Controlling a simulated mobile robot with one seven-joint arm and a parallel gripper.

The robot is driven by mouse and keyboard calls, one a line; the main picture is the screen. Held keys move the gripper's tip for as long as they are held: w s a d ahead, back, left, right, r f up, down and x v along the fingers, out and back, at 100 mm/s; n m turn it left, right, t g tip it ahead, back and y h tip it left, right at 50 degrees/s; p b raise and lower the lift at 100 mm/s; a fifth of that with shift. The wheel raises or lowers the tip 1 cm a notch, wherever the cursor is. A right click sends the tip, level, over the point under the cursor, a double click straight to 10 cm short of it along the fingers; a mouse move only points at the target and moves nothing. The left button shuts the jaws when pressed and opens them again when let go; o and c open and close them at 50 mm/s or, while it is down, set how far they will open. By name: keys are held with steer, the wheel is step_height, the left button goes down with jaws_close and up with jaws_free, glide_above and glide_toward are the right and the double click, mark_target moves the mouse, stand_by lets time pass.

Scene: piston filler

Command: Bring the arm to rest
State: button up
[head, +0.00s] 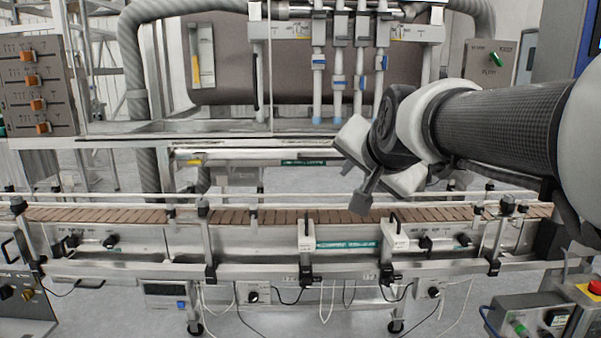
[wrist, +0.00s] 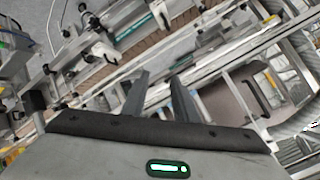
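My arm reaches in from the right in the head view, with a dark, mesh-patterned link and white joints. My gripper (head: 364,200) hangs at its end, pointing down and a little left, in front of the filling machine and visually over the conveyor. In the wrist view the two grey fingers of my gripper (wrist: 158,96) stand apart with nothing between them. The gripper is open and empty. I see no contact between it and the conveyor, though the exact clearance is hard to tell.
A conveyor with a brown slatted belt (head: 275,216) and guide rails crosses the view. Filling nozzles (head: 338,75) hang behind it, left of my arm. A knob panel (head: 38,88) stands at left. A control box with a red button (head: 594,287) is at lower right. The belt looks empty.

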steer(key=s+d+f+n+g, duration=0.1)
steer(key=s+f+n+g, duration=0.25)
steer(key=s+f, duration=0.6)
steer(key=s+d+f+n+g, duration=0.2)
steer(key=s+f+n, duration=0.3)
steer(key=s, duration=0.8)
step_height(320, 180, up, 24)
steer(key=p, duration=2.5)
steer(key=shift+s+a+f+m+h, duration=0.15)
steer(key=shift+s+m+h, duration=0.2)
steer(key=shift+s, duration=0.1)
steer(key=shift+g, duration=0.25)
